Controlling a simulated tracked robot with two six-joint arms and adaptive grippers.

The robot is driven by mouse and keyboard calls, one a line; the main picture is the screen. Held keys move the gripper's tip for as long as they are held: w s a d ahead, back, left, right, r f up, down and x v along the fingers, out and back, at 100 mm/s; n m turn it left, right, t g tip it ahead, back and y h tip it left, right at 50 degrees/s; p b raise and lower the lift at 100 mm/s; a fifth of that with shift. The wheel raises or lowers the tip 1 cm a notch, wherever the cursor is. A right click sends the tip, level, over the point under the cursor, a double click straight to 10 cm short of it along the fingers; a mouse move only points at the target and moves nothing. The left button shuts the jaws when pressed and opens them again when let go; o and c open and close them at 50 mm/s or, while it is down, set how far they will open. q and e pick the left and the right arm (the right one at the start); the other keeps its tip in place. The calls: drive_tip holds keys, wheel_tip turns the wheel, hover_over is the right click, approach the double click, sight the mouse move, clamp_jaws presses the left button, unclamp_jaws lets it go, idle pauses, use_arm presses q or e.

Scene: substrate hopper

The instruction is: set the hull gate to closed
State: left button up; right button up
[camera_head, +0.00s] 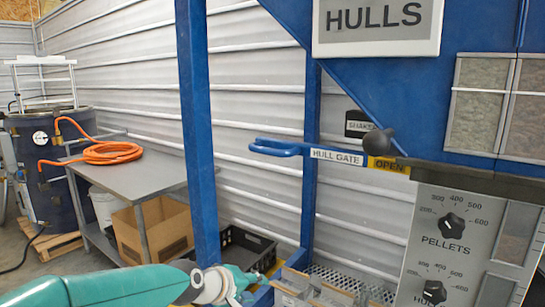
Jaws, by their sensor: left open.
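The hull gate (336,156) is a blue bar with a white "HULL GATE" label under the blue hopper, and its loop handle (275,147) sticks out to the left. A yellow "OPEN" label (388,165) shows on it beside the hopper edge. A black knob (380,142) sits just above that label. My left arm comes in teal from the lower left. My left gripper (243,284) is low at the bottom edge, well below the handle and apart from it. It is open; its fingers are partly hidden. My right gripper is not in view.
A blue post (198,130) stands left of the handle. A grey control panel (462,240) with dials is below right of the gate. A metal table (130,170) with an orange hose (105,153) stands at left. A black crate (240,248) is behind my arm.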

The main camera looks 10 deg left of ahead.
use_arm(q)
wheel_tip(320, 180, up, 20)
drive_tip(key=s+a+n+t, duration=0.2)
drive_tip(key=t, duration=0.1)
drive_tip(key=n+t+h, duration=0.2)
approach(264, 153)
drive_tip(key=p+x, duration=0.3)
drive_tip(key=x, duration=0.7)
drive_tip(key=shift+w+d+r, duration=0.1)
drive_tip(key=shift+w, duration=0.15)
clamp_jaws()
